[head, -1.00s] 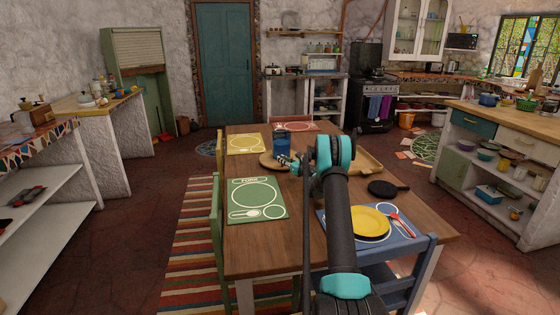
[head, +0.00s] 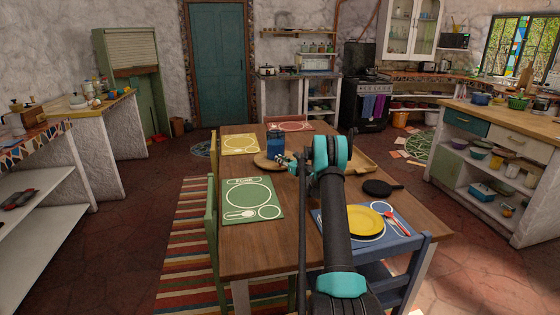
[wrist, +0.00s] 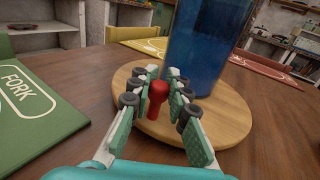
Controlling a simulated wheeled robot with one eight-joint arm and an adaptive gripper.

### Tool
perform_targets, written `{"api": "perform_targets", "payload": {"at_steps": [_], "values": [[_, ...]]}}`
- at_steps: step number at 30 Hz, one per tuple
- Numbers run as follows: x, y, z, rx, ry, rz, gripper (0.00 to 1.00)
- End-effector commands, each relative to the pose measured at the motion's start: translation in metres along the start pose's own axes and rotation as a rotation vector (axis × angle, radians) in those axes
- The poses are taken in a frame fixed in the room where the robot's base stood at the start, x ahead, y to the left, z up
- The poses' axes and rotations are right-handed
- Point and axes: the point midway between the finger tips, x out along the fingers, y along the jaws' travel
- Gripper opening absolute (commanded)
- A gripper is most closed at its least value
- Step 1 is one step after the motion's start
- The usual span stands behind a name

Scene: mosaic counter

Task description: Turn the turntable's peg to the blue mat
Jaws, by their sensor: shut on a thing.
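The round wooden turntable (head: 262,161) is on the table, partly hidden by my arm in the head view; its rim (wrist: 237,125) shows clearly in the wrist view. Its red peg (wrist: 157,92) stands upright near the rim, on the side towards my wrist camera. My gripper (wrist: 158,84) is shut on the peg, with a finger on each side; the gripper (head: 284,160) looks small in the head view. A tall blue container (wrist: 207,48) stands on the turntable behind the peg. The blue mat (head: 396,237) lies at the table's near right, under a yellow plate.
A green mat (head: 240,208) lies at the left, a yellow mat (head: 240,144) at the far left and a red mat (head: 296,126) at the far end. A wooden tray (head: 362,167) and a black pan (head: 378,187) lie right of the turntable. Chairs stand around the table.

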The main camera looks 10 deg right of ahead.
Motion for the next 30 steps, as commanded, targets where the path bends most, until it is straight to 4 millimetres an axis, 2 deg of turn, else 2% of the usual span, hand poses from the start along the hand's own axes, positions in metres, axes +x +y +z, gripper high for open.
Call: {"api": "perform_targets", "payload": {"at_steps": [1, 6, 16, 30], "values": [[0.0, -0.001, 0.001, 0.0, -0.001, -0.003, 0.2], [0.0, -0.001, 0.001, 0.0, 0.0, -0.002, 0.38], [-0.003, -0.001, 0.0, 0.0, 0.0, -0.001, 0.38], [-0.067, -0.001, 0.0, 0.0, 0.0, -0.002, 0.38]]}}
